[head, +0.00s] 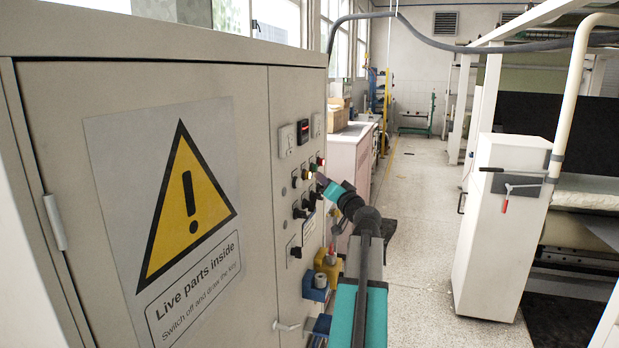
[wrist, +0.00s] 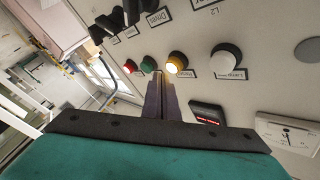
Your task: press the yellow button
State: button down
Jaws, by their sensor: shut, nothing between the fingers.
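The yellow button (wrist: 177,63) is lit and sits on the cabinet's control panel, in a row between a green button (wrist: 148,64) and a white button (wrist: 225,57). It also shows as a small glowing spot in the head view (head: 306,174). My gripper (wrist: 160,76) is shut and empty. In the wrist view its fingertips appear just below and left of the yellow button, between it and the green one. I cannot tell whether they touch the panel. In the head view my gripper (head: 320,180) is close to the panel, just right of the yellow button.
A red button (wrist: 130,66) is beside the green one. Black knobs (head: 300,212) sit lower on the panel. A red digital display (wrist: 208,113) and a white meter (wrist: 288,132) are near the buttons. The aisle floor (head: 425,200) is clear.

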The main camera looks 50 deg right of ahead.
jog(key=shift+w+a+b, duration=0.3)
jog(key=shift+w+b, duration=0.55)
dwell(1.5)
jog(key=shift+s, duration=0.15)
jog(key=shift+s+d+b, duration=0.25)
jog(key=shift+s+b, duration=0.4)
jog(key=shift+s, duration=0.05)
jog(key=shift+s, duration=0.1)
jog(key=s+b, duration=0.1)
jog(key=s+d, duration=0.1)
jog(key=s, duration=0.1)
jog(key=s+b, duration=0.1)
jog(key=shift+s+d+b, duration=0.3)
dwell(0.4)
dwell(0.8)
